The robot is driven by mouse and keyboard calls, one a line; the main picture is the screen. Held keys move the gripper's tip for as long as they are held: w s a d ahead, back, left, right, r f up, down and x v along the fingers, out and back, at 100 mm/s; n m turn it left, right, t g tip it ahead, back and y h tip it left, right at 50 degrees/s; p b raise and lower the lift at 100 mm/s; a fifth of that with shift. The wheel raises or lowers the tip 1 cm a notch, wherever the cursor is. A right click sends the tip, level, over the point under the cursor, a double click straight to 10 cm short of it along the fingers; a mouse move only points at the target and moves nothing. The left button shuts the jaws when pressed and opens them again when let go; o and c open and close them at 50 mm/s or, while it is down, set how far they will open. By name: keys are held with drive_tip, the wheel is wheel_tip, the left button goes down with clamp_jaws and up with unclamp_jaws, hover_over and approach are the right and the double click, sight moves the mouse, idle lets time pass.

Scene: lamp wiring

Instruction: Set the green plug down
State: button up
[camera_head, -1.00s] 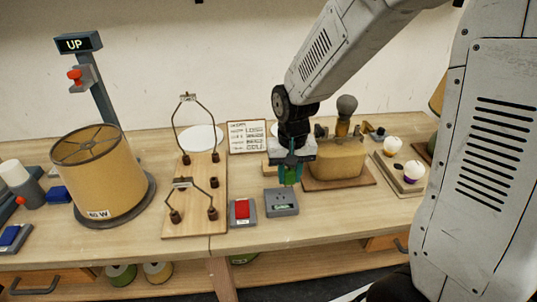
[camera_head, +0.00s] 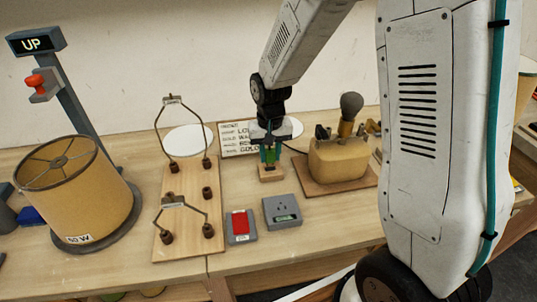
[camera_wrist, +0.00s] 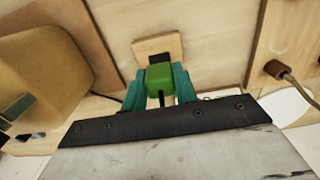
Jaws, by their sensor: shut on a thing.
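The green plug (camera_wrist: 159,76) is held between the two teal fingers of my gripper (camera_wrist: 160,88) in the wrist view. Its cord shows as a dark line running back between the fingers. In the head view the green plug (camera_head: 269,155) shows small between the fingers of my gripper (camera_head: 268,152). It is over a small wooden block (camera_head: 271,173) with a dark top, which also shows in the wrist view (camera_wrist: 150,45). I cannot tell whether the plug touches the block.
A tan lamp base (camera_head: 338,160) on a board stands right of my gripper. A grey socket box (camera_head: 282,211) and a red switch (camera_head: 239,225) lie in front. A wooden board with wire frames (camera_head: 178,238) and a lampshade (camera_head: 68,195) stand left. A label card (camera_head: 233,138) is behind.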

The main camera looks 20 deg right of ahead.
drive_tip(key=shift+d+f, duration=0.1)
drive_tip(key=shift+f, duration=0.45)
drive_tip(key=shift+f, duration=0.15)
drive_tip(key=shift+f, duration=0.4)
drive_tip(key=shift+f, duration=0.1)
drive_tip(key=o, duration=1.1)
